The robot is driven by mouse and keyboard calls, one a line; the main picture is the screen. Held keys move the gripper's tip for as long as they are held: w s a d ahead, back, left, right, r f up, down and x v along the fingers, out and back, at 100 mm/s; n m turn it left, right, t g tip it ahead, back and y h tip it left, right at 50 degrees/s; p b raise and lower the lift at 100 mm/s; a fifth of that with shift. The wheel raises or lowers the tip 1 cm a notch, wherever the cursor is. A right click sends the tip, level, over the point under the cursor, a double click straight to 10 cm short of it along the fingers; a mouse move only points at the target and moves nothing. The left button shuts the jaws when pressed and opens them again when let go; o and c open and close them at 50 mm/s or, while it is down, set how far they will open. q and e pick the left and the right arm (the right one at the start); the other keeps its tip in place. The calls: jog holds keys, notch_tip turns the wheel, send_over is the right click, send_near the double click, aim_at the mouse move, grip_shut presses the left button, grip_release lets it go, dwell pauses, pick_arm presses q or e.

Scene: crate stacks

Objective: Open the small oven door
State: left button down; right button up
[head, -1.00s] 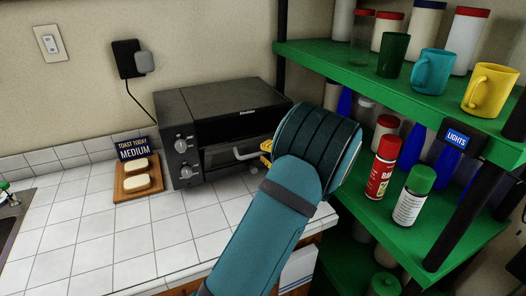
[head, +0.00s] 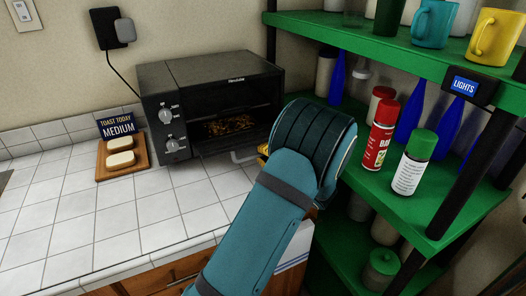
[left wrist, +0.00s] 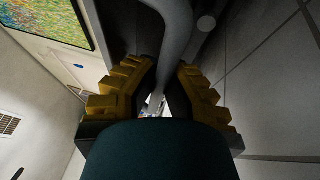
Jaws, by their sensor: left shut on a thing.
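The small oven (head: 205,85) is a dark toaster oven with two knobs on its left front, standing on the white tiled counter. Its front is open, showing a dark inside with a golden-brown patch (head: 232,126). The grey door handle (head: 243,157) sits low in front of the opening, so the door is swung down; most of the door is hidden. My left gripper (head: 263,151) is mostly hidden behind its own wrist. In the left wrist view its yellow fingers (left wrist: 167,78) are shut on the grey handle (left wrist: 174,30), which passes between them.
A green shelf unit (head: 400,45) with mugs, a red can (head: 379,140) and a white can with a green cap (head: 412,165) stands close right of my arm. A bread board (head: 122,160) and a sign (head: 117,124) are left of the oven. The front-left counter is clear.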

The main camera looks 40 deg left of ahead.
pick_arm(q)
jog(key=shift+s+d+f, duration=0.1)
dwell(0.3)
jog(key=c, duration=1)
grip_release()
jog(key=v, duration=1.2)
jog(key=shift+o, duration=0.2)
